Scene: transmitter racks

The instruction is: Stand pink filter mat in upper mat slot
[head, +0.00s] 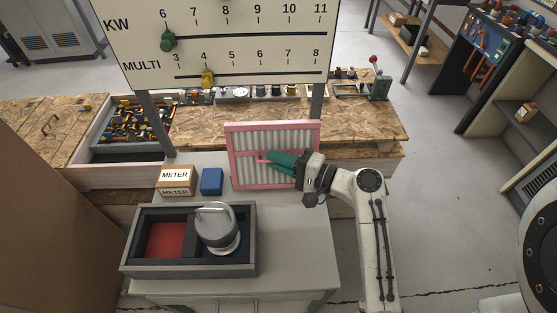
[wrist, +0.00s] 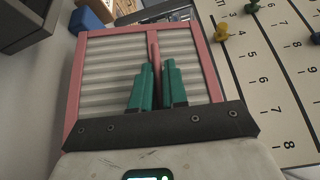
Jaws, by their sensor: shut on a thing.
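The pink filter mat (head: 250,142) is a pink-framed panel with pale pleats. It is upright above the grey table, in front of the wooden bench. My gripper (head: 270,158) reaches it from the right with green fingers. In the wrist view the mat (wrist: 100,72) fills much of the middle, and the green fingers of my gripper (wrist: 157,66) are shut on its pink central bar. Whether the mat's lower edge touches the table is hard to tell. I cannot make out the upper mat slot in either view.
On the grey table (head: 290,265) are a dark two-part tray (head: 132,245) with a red compartment and a metal canister (head: 218,230), a METER box (head: 176,180) and a blue block (head: 211,181). A KW/MULTI scale board (head: 230,45) stands behind. Open floor lies to the right.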

